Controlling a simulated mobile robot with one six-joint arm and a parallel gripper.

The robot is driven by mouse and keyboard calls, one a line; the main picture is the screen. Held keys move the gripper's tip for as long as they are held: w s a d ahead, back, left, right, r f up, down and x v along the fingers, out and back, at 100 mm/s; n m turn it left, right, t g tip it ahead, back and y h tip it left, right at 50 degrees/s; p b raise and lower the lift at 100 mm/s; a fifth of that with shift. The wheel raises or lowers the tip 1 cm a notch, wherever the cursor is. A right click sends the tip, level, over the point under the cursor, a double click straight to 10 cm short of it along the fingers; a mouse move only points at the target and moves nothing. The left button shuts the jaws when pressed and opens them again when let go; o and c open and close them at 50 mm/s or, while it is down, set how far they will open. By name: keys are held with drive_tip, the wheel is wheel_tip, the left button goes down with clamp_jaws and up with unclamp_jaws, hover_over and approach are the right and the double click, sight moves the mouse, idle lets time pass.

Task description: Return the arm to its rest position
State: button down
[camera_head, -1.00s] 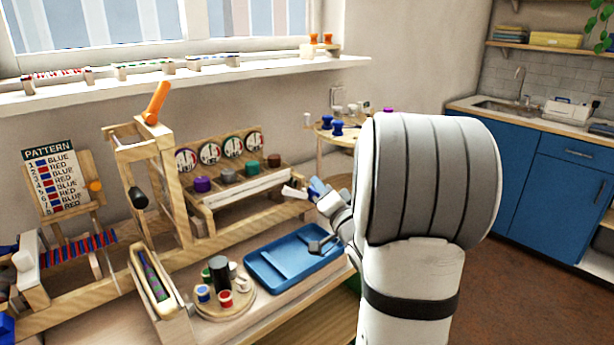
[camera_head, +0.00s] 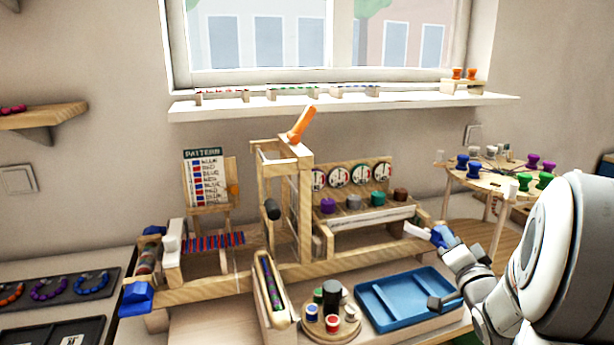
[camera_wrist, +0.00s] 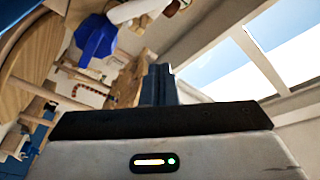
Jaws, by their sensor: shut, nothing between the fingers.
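My white arm (camera_head: 575,265) comes in from the right of the head view, bent at the wrist. A blue knob (camera_head: 443,237) at the right end of the wooden frame is close behind my wrist; what looks like the same knob (camera_wrist: 95,40) is at the upper left of the wrist view.
A round wooden stand (camera_head: 345,332) with small pots is left of the tray. The bead frame (camera_head: 212,290) and pattern board (camera_head: 205,180) stand farther left. A round table (camera_head: 500,180) with coloured spools is behind my arm. The window shelf (camera_head: 345,105) runs along the back.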

drive_tip(key=s+a+r+n+g+y+p, duration=0.1)
drive_tip(key=s+a+r+n+g+p, duration=0.2)
drive_tip(key=s+a+n+g+p, duration=0.7)
drive_tip(key=s+a+g+p, duration=0.1)
drive_tip(key=s+a+g, duration=0.6)
drive_tip(key=s+a, duration=0.3)
drive_tip(key=shift+s+a+p, duration=0.2)
drive_tip(key=shift+s+p, duration=0.15)
drive_tip(key=shift+s, duration=0.7)
